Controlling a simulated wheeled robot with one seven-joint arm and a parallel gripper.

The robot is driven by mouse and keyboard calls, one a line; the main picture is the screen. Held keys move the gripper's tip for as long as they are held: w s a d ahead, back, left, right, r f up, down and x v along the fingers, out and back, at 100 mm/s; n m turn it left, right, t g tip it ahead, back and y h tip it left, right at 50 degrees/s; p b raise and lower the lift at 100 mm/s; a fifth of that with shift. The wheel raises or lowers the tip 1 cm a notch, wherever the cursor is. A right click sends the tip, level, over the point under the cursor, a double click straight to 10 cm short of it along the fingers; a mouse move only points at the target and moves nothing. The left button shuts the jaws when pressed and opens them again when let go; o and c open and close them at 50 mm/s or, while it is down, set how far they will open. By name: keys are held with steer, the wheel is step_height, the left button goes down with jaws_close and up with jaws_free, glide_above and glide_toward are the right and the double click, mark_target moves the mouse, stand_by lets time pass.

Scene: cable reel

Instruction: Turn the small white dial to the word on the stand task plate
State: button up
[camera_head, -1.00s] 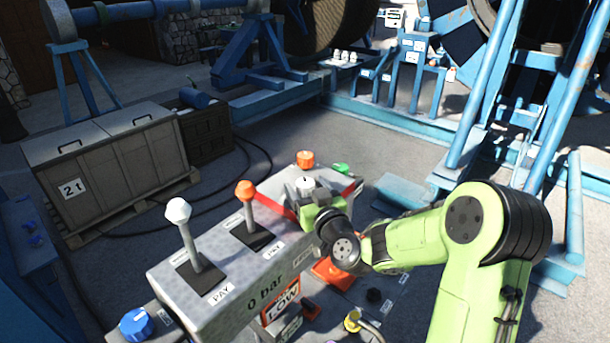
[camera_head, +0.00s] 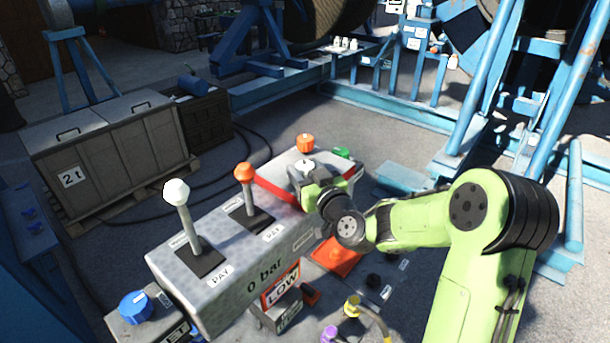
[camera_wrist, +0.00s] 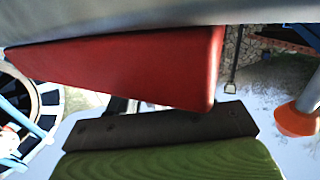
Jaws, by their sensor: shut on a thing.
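The small white dial (camera_head: 305,164) is on top of the grey console (camera_head: 195,297), near its far right end. My gripper (camera_head: 312,178) is at the dial and shut on it, its green and grey fingers covering most of it. The dial's pointer and the words around it cannot be read. The task plate (camera_head: 282,285), with an orange border, reads LOW and is at the console's front. In the wrist view a green and black finger (camera_wrist: 165,130) fills the bottom, and the dial cannot be made out.
A white-knobbed lever (camera_head: 177,192) and an orange-knobbed lever (camera_head: 245,173) stand left of my gripper. A red band (camera_head: 277,190) runs beside it. An orange knob (camera_head: 305,142) and a green knob (camera_head: 341,152) are just behind. A blue knob (camera_head: 136,305) is at front left.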

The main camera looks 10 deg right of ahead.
steer(key=n+y+b, duration=0.1)
steer(key=b, duration=0.1)
steer(key=n+g+y+b, duration=0.1)
steer(key=y+b, duration=0.1)
steer(key=b, duration=0.1)
steer(key=shift+d+f, duration=0.1)
steer(key=shift+f, duration=0.2)
steer(key=shift+r+n+g+y+b, duration=0.1)
steer(key=shift+n+g+y+b, duration=0.4)
steer(key=shift+n+y+b, duration=0.45)
steer(key=n+g+y, duration=0.2)
steer(key=y, duration=0.1)
steer(key=shift+r, duration=0.2)
steer(key=shift+r+n+g+y+p, duration=0.1)
steer(key=shift+n+g+y+p, duration=0.45)
steer(key=shift+n+g+y, duration=0.85)
steer(key=o, duration=1)
steer(key=shift+c, duration=0.2)
